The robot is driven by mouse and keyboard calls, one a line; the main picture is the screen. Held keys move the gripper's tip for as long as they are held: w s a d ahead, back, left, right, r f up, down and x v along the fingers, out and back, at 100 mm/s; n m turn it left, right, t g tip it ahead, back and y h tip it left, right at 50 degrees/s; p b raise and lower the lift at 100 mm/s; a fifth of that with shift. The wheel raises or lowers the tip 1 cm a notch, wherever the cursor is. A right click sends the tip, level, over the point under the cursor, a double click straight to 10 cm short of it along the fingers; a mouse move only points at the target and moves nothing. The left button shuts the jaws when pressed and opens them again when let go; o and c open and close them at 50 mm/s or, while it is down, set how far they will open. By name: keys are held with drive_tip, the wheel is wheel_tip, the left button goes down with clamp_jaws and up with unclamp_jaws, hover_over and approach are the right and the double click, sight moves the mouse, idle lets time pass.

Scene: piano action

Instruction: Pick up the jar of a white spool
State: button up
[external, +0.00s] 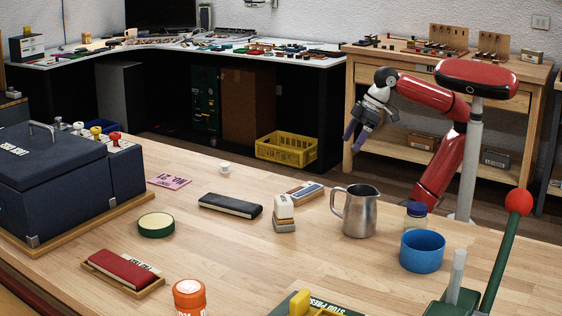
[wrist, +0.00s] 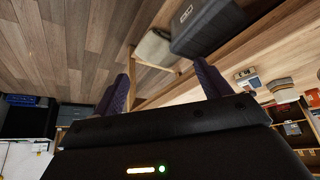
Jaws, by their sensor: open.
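A small jar with a dark blue lid (external: 416,214) stands on the wooden table, partly hidden behind a blue cup (external: 422,250); I cannot tell what is inside it. An orange-lidded jar (external: 189,297) stands at the front edge, cut off by the frame. A small white spool-like piece (external: 225,168) sits alone near the table's far edge. My gripper (external: 356,135) is open and empty, raised beyond the table's far side, well away from all of these. Its purple fingers also show spread apart in the wrist view (wrist: 164,84), with none of these objects identifiable there.
A metal pitcher (external: 360,211) stands left of the blue-lidded jar. A green press with a red-knobbed lever (external: 518,202) is at the front right. A stamp block (external: 284,213), black case (external: 230,206) and dark blue box (external: 50,180) occupy the table. Bare wood lies between them.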

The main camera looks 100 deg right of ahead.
wheel_tip(320, 180, up, 10)
drive_tip(key=w+a+r+g+p, duration=0.1)
drive_tip(key=w+a+r+p, duration=0.1)
drive_tip(key=w+a, duration=0.5)
drive_tip(key=n+g+p, duration=0.2)
drive_tip(key=p, duration=0.1)
hover_over(418, 206)
drive_tip(key=s+d, duration=0.1)
drive_tip(key=s, duration=0.1)
wheel_tip(418, 206, down, 4)
drive_tip(key=shift+w+r+y, duration=0.1)
drive_tip(key=shift+w+y, duration=0.05)
drive_tip(key=shift+y, duration=0.15)
drive_tip(key=shift+f+t, duration=0.3)
drive_tip(key=shift+f, duration=1.65)
drive_tip(key=x, duration=0.2)
drive_tip(key=b+x, duration=0.1)
drive_tip(key=x, duration=0.2)
drive_tip(key=b+x, duration=0.1)
drive_tip(key=x, duration=0.1)
drive_tip(key=shift+w+a+f, duration=0.15)
drive_tip(key=shift+a+f, duration=0.1)
drive_tip(key=shift+a, duration=0.1)
